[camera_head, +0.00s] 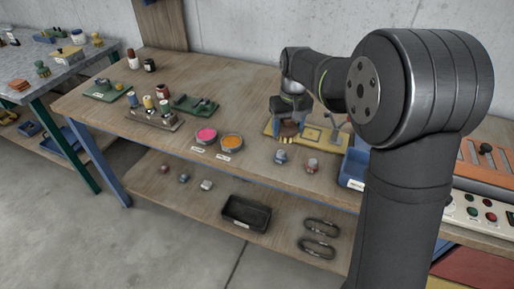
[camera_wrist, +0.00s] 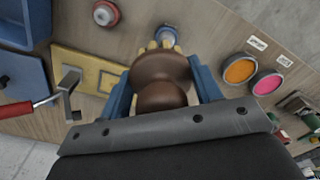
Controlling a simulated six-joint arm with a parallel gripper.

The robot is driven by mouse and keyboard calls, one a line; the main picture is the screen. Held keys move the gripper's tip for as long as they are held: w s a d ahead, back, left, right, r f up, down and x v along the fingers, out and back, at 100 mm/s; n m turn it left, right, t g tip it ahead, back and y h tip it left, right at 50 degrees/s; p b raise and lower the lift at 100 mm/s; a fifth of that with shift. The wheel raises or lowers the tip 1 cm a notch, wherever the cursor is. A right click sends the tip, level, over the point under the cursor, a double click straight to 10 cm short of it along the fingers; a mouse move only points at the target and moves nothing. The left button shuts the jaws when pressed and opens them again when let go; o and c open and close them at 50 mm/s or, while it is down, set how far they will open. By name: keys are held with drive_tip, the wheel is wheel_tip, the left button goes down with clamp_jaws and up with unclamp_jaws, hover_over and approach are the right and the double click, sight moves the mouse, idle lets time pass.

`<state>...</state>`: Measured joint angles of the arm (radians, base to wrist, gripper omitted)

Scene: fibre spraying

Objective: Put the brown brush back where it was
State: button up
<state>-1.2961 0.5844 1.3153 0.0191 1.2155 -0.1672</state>
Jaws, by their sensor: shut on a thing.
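The brown brush (camera_wrist: 160,78) has a rounded, dark brown handle and pale yellow bristles. It fills the middle of the wrist view, between the two blue fingers of my gripper (camera_wrist: 163,92). In the head view my gripper (camera_head: 289,124) is low over the left part of a yellow board (camera_head: 311,134) on the workbench, shut on the brush (camera_head: 288,129). The board, with marked outlines, also shows in the wrist view (camera_wrist: 75,62), left of the brush. I cannot tell whether the bristles touch anything.
Small blue-grey (camera_head: 281,156) and red-topped (camera_head: 312,165) items stand before the board. A metal crank with red handle (camera_wrist: 32,107) is close by. Pink (camera_head: 206,135) and orange (camera_head: 231,142) dishes lie left; a blue bin (camera_head: 353,170) stands right. Bare wood (camera_head: 225,90) lies behind the dishes.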

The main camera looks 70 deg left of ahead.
drive_tip(key=s+a+f, duration=0.3)
drive_tip(key=s+a, duration=0.1)
drive_tip(key=s+a+f, duration=0.2)
drive_tip(key=s, duration=0.1)
drive_tip(key=shift+f, duration=0.3)
drive_tip(key=shift+s+f, duration=0.1)
drive_tip(key=shift+f, duration=1.95)
drive_tip(key=shift+f, duration=0.15)
drive_tip(key=o, duration=0.9)
drive_tip(key=shift+o, duration=0.2)
drive_tip(key=shift+a, duration=0.1)
wheel_tip(320, 180, up, 12)
drive_tip(key=shift+d, duration=0.2)
